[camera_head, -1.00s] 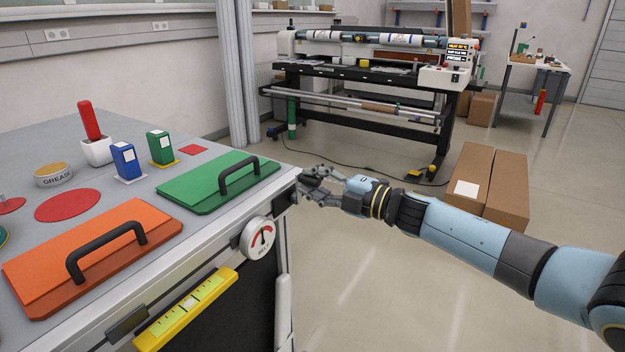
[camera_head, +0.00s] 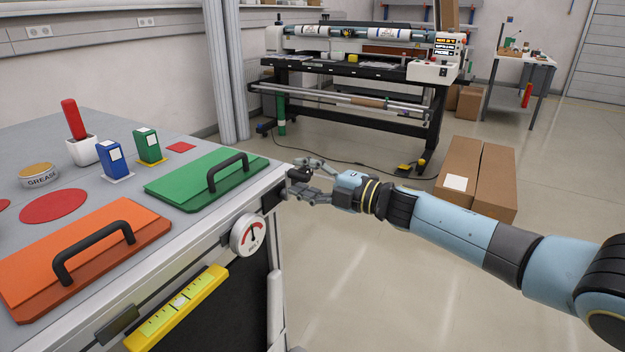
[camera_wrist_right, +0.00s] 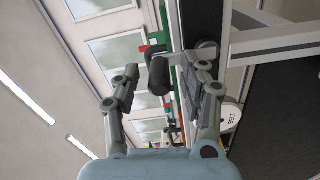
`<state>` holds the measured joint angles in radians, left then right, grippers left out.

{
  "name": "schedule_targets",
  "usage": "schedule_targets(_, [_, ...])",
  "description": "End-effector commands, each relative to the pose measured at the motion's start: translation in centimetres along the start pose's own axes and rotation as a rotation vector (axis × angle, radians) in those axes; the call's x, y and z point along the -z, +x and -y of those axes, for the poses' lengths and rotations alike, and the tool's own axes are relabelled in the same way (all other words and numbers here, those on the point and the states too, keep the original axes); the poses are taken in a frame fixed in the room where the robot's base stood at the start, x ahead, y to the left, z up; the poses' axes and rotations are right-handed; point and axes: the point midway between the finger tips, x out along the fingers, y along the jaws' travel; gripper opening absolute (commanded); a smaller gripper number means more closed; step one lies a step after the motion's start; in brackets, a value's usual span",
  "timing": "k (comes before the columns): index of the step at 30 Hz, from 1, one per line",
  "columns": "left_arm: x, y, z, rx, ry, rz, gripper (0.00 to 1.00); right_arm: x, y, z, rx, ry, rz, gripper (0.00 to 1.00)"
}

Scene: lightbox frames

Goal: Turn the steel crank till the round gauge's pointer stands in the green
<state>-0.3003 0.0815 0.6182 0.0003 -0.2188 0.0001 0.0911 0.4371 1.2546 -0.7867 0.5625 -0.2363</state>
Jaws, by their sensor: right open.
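The round gauge (camera_head: 247,234) is on the bench's front near its right corner. It has a white face with red on its dial; its pointer looks roughly upright, and I cannot make out any green. The crank's black grip (camera_head: 298,175) sticks out from a dark mount just past that corner. In the wrist view the black grip (camera_wrist_right: 159,75) and a short steel part (camera_wrist_right: 206,50) show. My right gripper (camera_head: 294,177) is open, its fingers on either side of the grip, with no clear contact. My left gripper is not in view.
The bench top holds an orange lid (camera_head: 85,258) and a green lid (camera_head: 205,178) with black handles. A yellow level (camera_head: 178,307) is on the bench front below the gauge. Cardboard boxes (camera_head: 476,180) stand on the floor behind my right arm.

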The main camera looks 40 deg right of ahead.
Motion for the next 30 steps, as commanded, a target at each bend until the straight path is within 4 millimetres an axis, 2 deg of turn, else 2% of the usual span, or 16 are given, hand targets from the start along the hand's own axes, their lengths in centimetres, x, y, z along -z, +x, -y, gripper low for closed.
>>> schedule_targets(5, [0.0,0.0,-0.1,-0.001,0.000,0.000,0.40,0.0,-2.3,0.2,0.005,-0.002,0.000,0.44])
schedule_targets(12, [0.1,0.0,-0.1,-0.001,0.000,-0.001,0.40,0.0,-7.8,0.2,0.007,-0.001,-0.001,0.44])
schedule_targets(18, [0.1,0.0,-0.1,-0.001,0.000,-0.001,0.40,0.0,-10.9,0.1,0.004,-0.001,0.000,0.44])
schedule_targets(23, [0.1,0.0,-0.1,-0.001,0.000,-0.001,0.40,0.0,-11.9,0.1,0.002,0.001,0.001,0.44])
schedule_targets(30, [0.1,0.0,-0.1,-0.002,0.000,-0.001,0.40,0.0,-11.9,0.1,0.001,0.000,0.001,0.44])
